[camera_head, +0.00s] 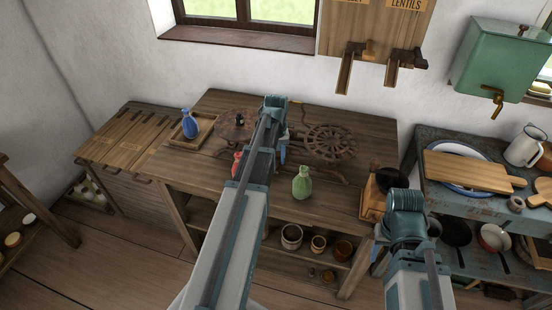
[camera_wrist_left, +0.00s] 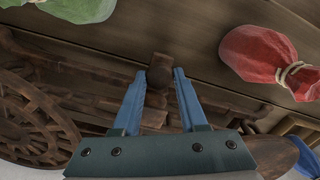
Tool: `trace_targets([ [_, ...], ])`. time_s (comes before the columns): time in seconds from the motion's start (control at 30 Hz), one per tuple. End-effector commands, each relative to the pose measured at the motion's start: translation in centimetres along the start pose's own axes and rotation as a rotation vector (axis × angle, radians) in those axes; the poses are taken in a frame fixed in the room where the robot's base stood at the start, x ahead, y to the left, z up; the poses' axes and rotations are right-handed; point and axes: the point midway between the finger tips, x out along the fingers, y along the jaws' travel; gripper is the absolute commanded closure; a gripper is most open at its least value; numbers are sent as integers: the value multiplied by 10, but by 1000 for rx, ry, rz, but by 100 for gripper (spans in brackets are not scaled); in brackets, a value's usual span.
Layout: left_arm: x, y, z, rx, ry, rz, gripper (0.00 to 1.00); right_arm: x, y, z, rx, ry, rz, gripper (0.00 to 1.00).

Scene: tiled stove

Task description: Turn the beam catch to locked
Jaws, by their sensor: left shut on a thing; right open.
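In the left wrist view, the two blue fingers of my left gripper (camera_wrist_left: 160,90) are shut on a small dark wooden catch (camera_wrist_left: 157,75) at the wooden frame of a beam device. The catch looks roughly upright in that picture; I cannot tell whether it is locked. In the head view the device's dark beam parts (camera_head: 322,173) lie on the workbench, and my left arm hides the catch and most of the left gripper (camera_head: 282,152). My right gripper (camera_head: 379,262) is open, low at the bench's right front corner, partly hidden by its own arm.
A green sack (camera_head: 302,184) and a red sack (camera_head: 236,164) stand close by on the workbench (camera_head: 372,130). A blue bottle-shaped sack (camera_head: 189,124) stands on a wooden tray at left. Pots fill the shelf below.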

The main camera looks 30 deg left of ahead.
Motion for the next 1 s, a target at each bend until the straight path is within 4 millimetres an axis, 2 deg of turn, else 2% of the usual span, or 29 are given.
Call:
trace_targets([
  [0.33,0,0,0,-3,0,0,100,0,0,0,0,0,0,50],
  [0.37,0,0,0,-3,0,0,53,0,0,0,0,0,0,50],
  [0.5,0,0,0,-2,0,0,28,0,0,0,0,0,0,50],
  [0.83,-1,0,0,-1,0,0,28,-1,0,0,0,0,0,50],
  [1.0,-8,0,0,-1,0,0,28,-8,1,0,0,0,0,50],
])
